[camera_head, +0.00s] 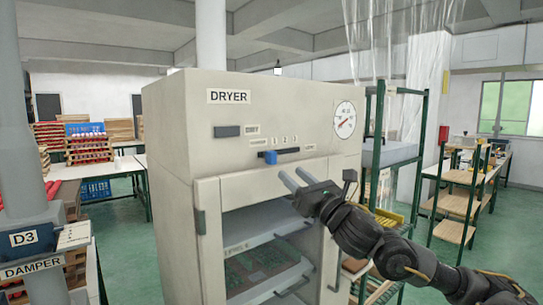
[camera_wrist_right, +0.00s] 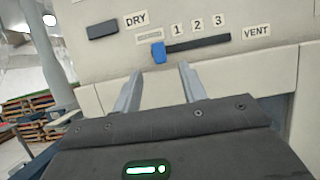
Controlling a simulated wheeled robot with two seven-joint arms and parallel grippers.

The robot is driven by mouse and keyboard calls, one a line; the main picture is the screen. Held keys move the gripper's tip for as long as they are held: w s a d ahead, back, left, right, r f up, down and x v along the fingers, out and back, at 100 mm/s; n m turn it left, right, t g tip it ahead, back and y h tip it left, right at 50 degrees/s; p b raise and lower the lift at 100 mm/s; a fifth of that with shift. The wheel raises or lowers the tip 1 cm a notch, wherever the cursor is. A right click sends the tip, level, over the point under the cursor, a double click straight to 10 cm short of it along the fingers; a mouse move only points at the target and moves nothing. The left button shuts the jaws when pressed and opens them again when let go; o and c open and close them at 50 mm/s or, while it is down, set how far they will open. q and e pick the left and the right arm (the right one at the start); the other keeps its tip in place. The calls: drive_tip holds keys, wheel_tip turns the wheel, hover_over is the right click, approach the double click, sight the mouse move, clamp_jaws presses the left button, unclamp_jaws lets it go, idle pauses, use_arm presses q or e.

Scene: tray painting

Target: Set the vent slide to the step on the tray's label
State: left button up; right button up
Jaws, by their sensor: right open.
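The vent slide is a blue knob (camera_head: 271,157) at the left end of a dark slot on the dryer front. In the right wrist view the knob (camera_wrist_right: 158,53) sits left of the figure 1, with 2 and 3 further right and a VENT label (camera_wrist_right: 256,32) at the slot's right end. My right gripper (camera_head: 286,175) is open and empty, just below the knob. In the wrist view its fingertips (camera_wrist_right: 160,69) are spread either side of the knob's line, seemingly short of it. A tray (camera_head: 263,283) with green panels lies inside the dryer; its label is not readable. My left gripper is not seen.
The dryer (camera_head: 168,160) stands in the middle, with its front opening below the slide panel. A dark rectangular DRY control (camera_wrist_right: 103,29) lies left of the slide. A green rack (camera_head: 372,150) stands close on the right. A post with D3 and DAMPER labels (camera_head: 32,268) is at the left.

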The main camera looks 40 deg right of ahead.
sight(274, 158)
drive_tip(key=p+x, duration=0.5)
drive_tip(key=x, duration=0.4)
drive_tip(key=shift+r+p, duration=0.15)
drive_tip(key=shift+p, duration=0.15)
drive_tip(key=shift+w, duration=0.5)
drive_tip(key=shift+c, duration=0.4)
clamp_jaws()
